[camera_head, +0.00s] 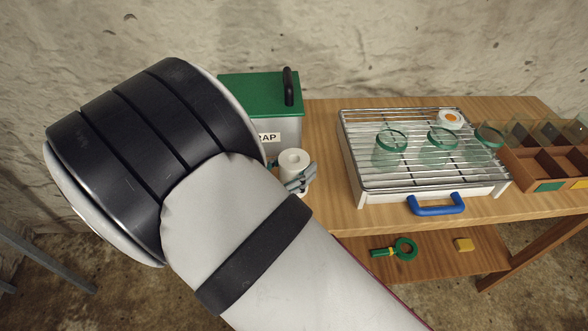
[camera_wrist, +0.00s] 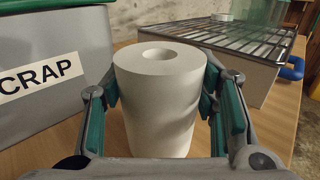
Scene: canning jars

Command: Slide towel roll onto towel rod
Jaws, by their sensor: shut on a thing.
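The white towel roll (camera_head: 292,163) stands upright with its open core facing up, near the left end of the wooden table. In the wrist view the towel roll (camera_wrist: 158,100) fills the middle, between the green-padded fingers of my gripper (camera_wrist: 160,105). My gripper (camera_head: 301,180) is shut on the roll from its sides. The roll's base is hidden, so I cannot tell whether it touches the table. No towel rod can be made out; my arm covers much of the head view.
A grey scrap bin (camera_head: 288,130) with a green lid stands just behind and left of the roll. A wire rack tray (camera_head: 360,196) with glass jars and a blue handle is to the right. A wooden divided box (camera_head: 520,172) sits at the far right. A lower shelf (camera_head: 430,262) holds small items.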

